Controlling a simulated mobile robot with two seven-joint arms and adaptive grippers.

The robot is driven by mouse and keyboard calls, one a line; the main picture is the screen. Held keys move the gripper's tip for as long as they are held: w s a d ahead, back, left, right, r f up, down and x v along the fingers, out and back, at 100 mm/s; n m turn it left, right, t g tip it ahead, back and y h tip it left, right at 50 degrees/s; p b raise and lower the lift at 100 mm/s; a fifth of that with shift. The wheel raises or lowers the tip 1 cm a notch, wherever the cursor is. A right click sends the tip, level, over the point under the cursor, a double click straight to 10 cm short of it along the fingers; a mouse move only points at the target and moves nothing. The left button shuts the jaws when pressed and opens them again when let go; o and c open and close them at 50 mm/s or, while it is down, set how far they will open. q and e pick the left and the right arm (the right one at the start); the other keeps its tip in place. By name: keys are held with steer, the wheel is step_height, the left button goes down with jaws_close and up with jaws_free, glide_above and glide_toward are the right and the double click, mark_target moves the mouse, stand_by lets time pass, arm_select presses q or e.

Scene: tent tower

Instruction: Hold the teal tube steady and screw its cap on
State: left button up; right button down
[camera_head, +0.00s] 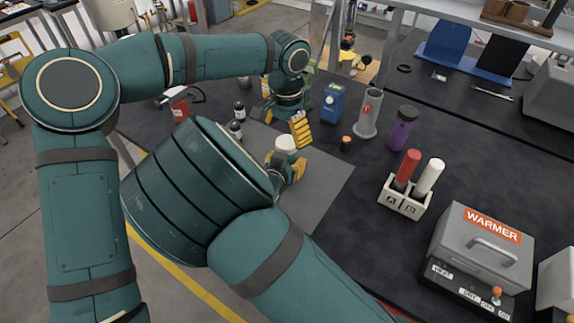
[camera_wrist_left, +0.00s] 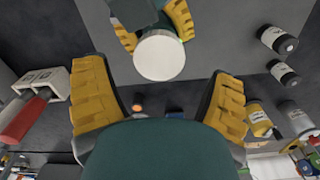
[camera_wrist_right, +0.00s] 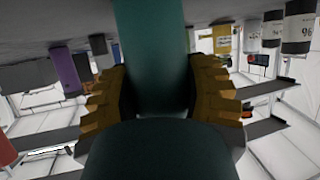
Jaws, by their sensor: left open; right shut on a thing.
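The teal tube stands upright in my right gripper and shows in the right wrist view (camera_wrist_right: 152,45). My right gripper (camera_head: 285,172) is shut on it, with its yellow fingers on either side (camera_wrist_right: 160,100). A white cap (camera_head: 285,143) sits at the tube's top; its round face shows in the left wrist view (camera_wrist_left: 160,57). I cannot tell how tightly it is seated. My left gripper (camera_head: 298,128) is open and empty, close to the cap; the cap lies beyond its spread fingers (camera_wrist_left: 160,100). My right forearm hides most of the tube in the head view.
A blue box (camera_head: 333,103), a grey holder (camera_head: 367,115), a purple bottle (camera_head: 402,128) and a small orange-topped piece (camera_head: 346,143) stand nearby. A white rack (camera_head: 405,205) holds red and white tubes. The warmer (camera_head: 480,248) is at right. Dark-capped bottles (camera_head: 240,112) stand left.

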mark_target(287, 142)
arm_select(q)
steer(key=shift+r, duration=0.5)
step_height(287, 142, up, 3)
steer(key=n, duration=0.3)
steer(key=shift+r, duration=0.2)
steer(key=shift+f, duration=4.05)
